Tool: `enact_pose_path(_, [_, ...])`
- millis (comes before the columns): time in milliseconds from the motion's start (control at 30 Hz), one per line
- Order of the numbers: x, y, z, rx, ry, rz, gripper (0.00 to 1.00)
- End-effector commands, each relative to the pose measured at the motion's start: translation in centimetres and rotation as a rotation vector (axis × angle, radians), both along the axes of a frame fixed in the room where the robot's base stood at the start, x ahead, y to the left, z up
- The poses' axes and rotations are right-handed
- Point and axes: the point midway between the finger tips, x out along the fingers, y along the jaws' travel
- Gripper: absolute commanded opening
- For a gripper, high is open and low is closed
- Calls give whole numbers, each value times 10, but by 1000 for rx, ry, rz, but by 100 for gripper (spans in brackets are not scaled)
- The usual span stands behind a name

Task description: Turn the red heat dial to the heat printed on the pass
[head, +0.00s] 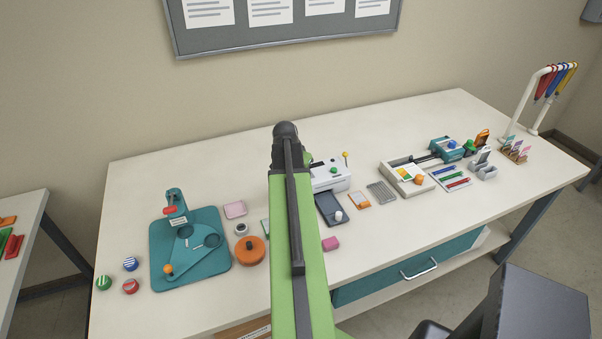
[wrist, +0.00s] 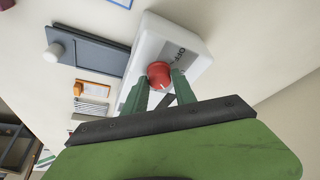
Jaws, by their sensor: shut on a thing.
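The red heat dial (wrist: 159,74) is on the white laminator (wrist: 150,45) in the wrist view. A short pale mark shows on the dial. My gripper (wrist: 158,84) is shut on the dial, with one green finger on each side of it. In the head view the laminator (head: 330,177) stands at the middle of the table, partly behind my arm, and the dial is hidden there. Dark print on the laminator beside the dial is partly covered. An orange-and-white card (head: 358,200) lies to the right; whether it is the pass, I cannot tell.
A dark grey tray (head: 329,212) with a white knob lies in front of the laminator. A teal board (head: 190,262) and an orange round piece (head: 251,251) are to the left. A pink block (head: 330,243) lies near the front edge.

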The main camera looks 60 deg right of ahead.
Motion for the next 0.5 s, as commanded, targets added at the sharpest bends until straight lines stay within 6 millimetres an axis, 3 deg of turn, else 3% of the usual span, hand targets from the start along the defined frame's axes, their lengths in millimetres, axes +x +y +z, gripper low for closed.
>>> enact_pose_path(500, [3, 0, -1, 4, -1, -345, 0])
